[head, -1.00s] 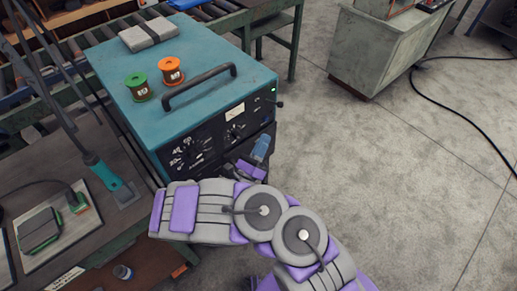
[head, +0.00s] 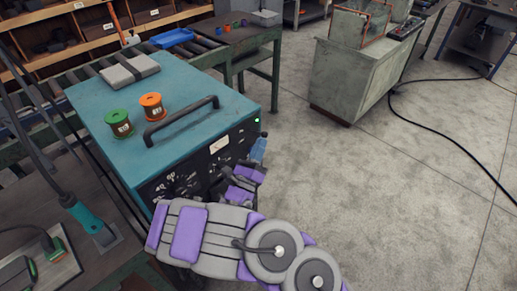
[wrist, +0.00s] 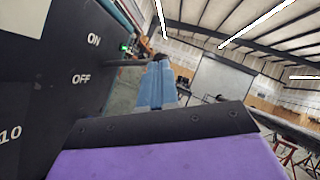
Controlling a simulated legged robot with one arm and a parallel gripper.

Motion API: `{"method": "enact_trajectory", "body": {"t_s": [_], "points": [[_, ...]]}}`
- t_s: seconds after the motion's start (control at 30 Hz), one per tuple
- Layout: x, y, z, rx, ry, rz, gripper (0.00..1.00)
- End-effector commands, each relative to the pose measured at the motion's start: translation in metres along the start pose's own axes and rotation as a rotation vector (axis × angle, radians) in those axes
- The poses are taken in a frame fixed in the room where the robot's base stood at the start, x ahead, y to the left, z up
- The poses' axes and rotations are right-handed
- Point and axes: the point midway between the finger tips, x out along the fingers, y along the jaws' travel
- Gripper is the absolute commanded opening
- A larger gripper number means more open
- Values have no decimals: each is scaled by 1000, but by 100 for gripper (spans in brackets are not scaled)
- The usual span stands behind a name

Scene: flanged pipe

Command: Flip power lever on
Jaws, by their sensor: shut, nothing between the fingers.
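The teal power unit (head: 165,95) has a dark front panel, which fills the left of the wrist view (wrist: 45,90). The panel carries ON and OFF labels and a small lit green lamp (head: 257,121). The dark power lever (wrist: 125,63) sticks out from the panel just right of these labels.
A black handle (head: 181,120), a green spool (head: 119,122), an orange spool (head: 152,106) and a grey block (head: 130,70) are on the unit's top. A workbench (head: 85,262) stands at left. A grey cabinet (head: 352,82) stands behind, right. The floor at right is clear except for a black cable.

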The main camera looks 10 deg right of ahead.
Motion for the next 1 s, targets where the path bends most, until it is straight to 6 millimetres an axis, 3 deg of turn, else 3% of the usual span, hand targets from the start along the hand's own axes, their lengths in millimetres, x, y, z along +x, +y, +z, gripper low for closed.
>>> {"method": "enact_trajectory", "body": {"t_s": [0.73,1.0], "points": [[16,-6,3,-67,-1,47,0],[3,-7,-1,-71,0,48,0]]}}
